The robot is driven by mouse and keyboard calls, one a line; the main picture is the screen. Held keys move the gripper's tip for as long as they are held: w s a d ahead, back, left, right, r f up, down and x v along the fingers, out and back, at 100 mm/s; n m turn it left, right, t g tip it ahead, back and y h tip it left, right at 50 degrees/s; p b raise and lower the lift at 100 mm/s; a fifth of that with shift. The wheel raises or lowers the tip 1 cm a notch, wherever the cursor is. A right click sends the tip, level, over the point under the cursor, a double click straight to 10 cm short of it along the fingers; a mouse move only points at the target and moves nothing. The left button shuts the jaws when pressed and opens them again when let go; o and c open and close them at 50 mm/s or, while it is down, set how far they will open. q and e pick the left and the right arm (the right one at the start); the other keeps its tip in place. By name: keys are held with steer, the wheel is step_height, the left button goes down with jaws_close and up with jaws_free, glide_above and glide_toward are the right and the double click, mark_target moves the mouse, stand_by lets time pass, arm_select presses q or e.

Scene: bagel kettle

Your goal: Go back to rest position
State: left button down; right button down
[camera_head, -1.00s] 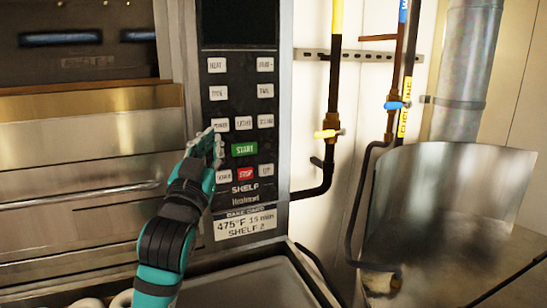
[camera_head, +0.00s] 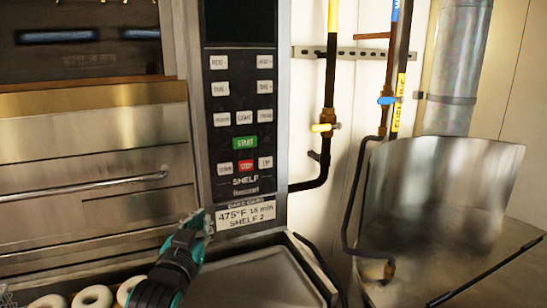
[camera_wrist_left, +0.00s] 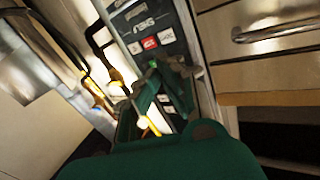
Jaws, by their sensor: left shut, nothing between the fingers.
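My left gripper (camera_head: 203,222) is at the lower middle of the head view, just left of the bake card (camera_head: 247,214) and below the oven's button panel (camera_head: 237,122). It is shut and holds nothing. In the left wrist view its fingers (camera_wrist_left: 160,80) show in front of the panel, whose red button (camera_wrist_left: 149,43) is beyond them. My right gripper is not in view.
The oven front with its long handle (camera_head: 90,188) fills the left. Several bagels (camera_head: 92,297) lie at the bottom left. A metal tray (camera_head: 262,277) is below the panel. Pipes with a yellow valve (camera_head: 322,128) and a steel kettle (camera_head: 435,200) are at right.

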arm_select(q)
steer(key=s+a+f+g, duration=0.1)
steer(key=s+f+g, duration=0.1)
steer(key=s+f, duration=0.35)
steer(key=s+a+f+g+y, duration=0.1)
steer(key=s+f+g, duration=0.15)
steer(key=f, duration=0.65)
steer(key=s+a+f+g, duration=0.1)
steer(key=s+f+g, duration=0.1)
steer(key=s+f, duration=0.35)
steer(key=s+a+f+g, duration=0.1)
steer(key=s+f+g, duration=0.3)
steer(key=s+f, duration=0.5)
steer(key=s+a+f+g, duration=0.2)
steer(key=s+f+g, duration=0.2)
steer(key=s, duration=0.8)
step_height(320, 180, down, 28)
steer(key=s+g, duration=0.1)
steer(key=s, duration=0.1)
steer(key=s+a+f+g, duration=0.1)
steer(key=s+a+f, duration=0.1)
steer(key=s+f, duration=1.3)
steer(key=shift+s+a+y, duration=0.2)
steer(key=shift+s+y, duration=0.1)
steer(key=shift+s, duration=0.4)
steer(key=shift+g, duration=0.25)
